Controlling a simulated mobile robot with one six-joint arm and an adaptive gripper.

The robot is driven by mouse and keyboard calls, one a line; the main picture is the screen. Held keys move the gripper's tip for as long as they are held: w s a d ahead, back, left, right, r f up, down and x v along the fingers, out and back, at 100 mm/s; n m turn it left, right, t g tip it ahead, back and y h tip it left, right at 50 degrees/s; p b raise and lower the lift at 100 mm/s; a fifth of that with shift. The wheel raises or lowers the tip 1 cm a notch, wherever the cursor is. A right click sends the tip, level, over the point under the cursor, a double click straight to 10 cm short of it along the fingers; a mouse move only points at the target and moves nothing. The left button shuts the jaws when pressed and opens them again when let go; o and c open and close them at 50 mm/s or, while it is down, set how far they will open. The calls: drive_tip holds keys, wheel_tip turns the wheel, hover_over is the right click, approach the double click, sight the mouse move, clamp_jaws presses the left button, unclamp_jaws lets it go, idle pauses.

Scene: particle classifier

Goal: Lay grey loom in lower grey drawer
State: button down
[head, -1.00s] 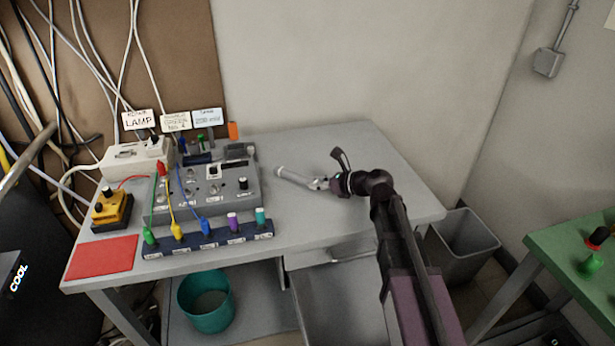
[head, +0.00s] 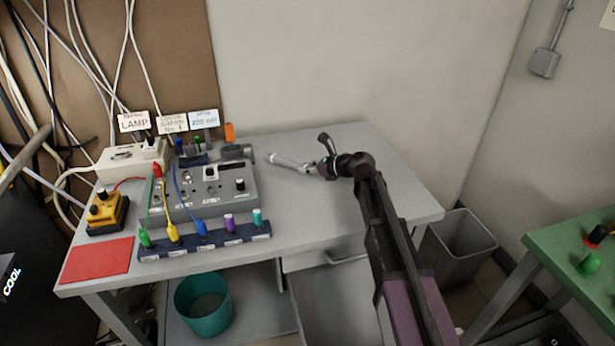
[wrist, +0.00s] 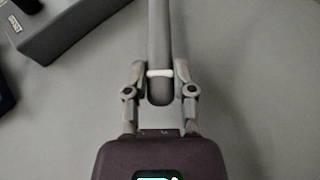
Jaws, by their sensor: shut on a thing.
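The grey loom (head: 288,161) is a slim, light grey rod-like bundle. My gripper (head: 322,168) is shut on its right end, over the right part of the tabletop. In the wrist view the loom (wrist: 159,35) runs straight ahead from between my fingers (wrist: 160,78), with a white band around it near the fingertips. I cannot tell whether it touches the tabletop. Under the table is a grey drawer front with a handle (head: 347,257). Below it a grey surface (head: 335,305) looks like the lower grey drawer pulled out; my arm hides its right side.
A grey control box (head: 215,205) with plugs and coloured leads fills the table's left half, left of the loom. A red mat (head: 97,260) lies at the front left. A teal bin (head: 203,305) stands below. A grey bin (head: 462,243) and green table (head: 575,245) are at right.

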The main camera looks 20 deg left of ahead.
sight(307, 182)
drive_tip(key=shift+f+b, duration=1.7)
drive_tip(key=shift+f, duration=0.05)
drive_tip(key=shift+c, duration=2.2)
unclamp_jaws()
drive_tip(key=shift+s+d+r, duration=0.15)
drive_tip(key=shift+d+r, duration=0.1)
drive_tip(key=shift+d, duration=0.15)
drive_tip(key=p+v, duration=0.4)
drive_tip(key=v, duration=0.7)
drive_tip(key=shift+p, duration=0.3)
